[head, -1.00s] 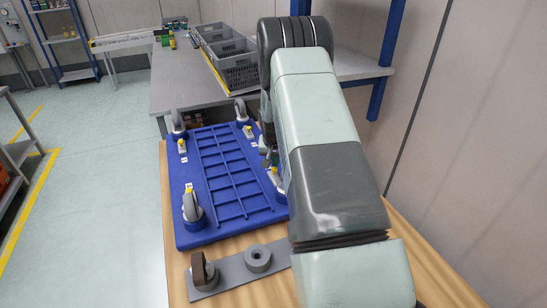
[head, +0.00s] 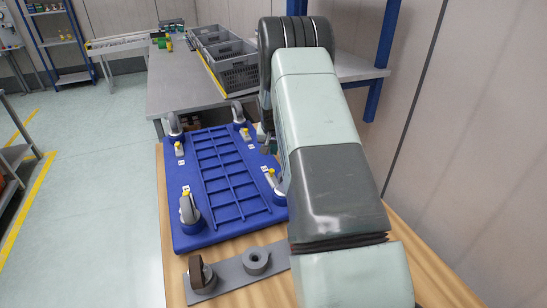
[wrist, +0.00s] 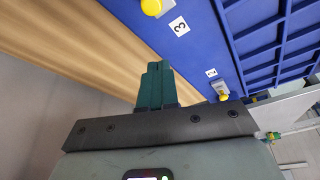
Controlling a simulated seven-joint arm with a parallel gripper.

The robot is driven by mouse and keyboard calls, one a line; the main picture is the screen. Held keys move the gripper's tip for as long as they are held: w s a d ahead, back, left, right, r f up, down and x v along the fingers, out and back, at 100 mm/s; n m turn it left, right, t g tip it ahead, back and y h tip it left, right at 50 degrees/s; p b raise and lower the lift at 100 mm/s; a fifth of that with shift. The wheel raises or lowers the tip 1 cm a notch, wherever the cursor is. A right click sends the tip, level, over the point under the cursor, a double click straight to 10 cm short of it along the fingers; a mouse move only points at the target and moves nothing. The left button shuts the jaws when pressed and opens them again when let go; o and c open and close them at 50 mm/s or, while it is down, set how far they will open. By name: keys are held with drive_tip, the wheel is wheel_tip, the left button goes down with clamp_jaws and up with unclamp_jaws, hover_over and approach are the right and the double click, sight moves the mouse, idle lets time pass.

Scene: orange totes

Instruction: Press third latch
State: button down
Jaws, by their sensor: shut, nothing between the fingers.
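The blue dolly (head: 182,228) lies on the wooden table with its casters up and yellow-tipped latches beside them. In the wrist view, a white label with a 3 (wrist: 180,26) is on the blue surface, and a yellow latch tip (wrist: 151,7) shows beside it at the top edge. Another yellow-tipped latch (wrist: 222,92) shows right of my gripper, by a second label (wrist: 211,73). My gripper (wrist: 156,66) is shut and empty, its green fingertips apart from both latches in the picture. In the head view, my arm hides much of the dolly's right side.
A grey plate (head: 233,276) with a wheel and a round hub lies on the wooden table (head: 172,278) in front of the dolly. Grey crates (head: 232,70) stand on the metal table behind. A wall is close on the right.

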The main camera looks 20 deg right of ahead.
drive_tip(key=v, duration=0.7)
drive_tip(key=shift+r, duration=0.15)
drive_tip(key=s+a+r+n, duration=0.1)
drive_tip(key=s+a+r, duration=0.35)
drive_tip(key=r, duration=0.25)
drive_tip(key=s+a+r+n+t, duration=0.1)
drive_tip(key=s+a+r, duration=0.2)
drive_tip(key=s+r, duration=0.4)
drive_tip(key=s+a+r+n, duration=0.1)
drive_tip(key=s+a+r, duration=0.2)
drive_tip(key=s+r, duration=0.35)
drive_tip(key=s+a+r+n+y, duration=0.1)
drive_tip(key=s+a+r, duration=0.1)
drive_tip(key=s, duration=0.9)
drive_tip(key=s+a+r+n+y, duration=0.1)
drive_tip(key=s+a, duration=0.4)
drive_tip(key=s, duration=0.7)
drive_tip(key=shift+r+n+t, duration=0.4)
drive_tip(key=shift+r, duration=0.35)
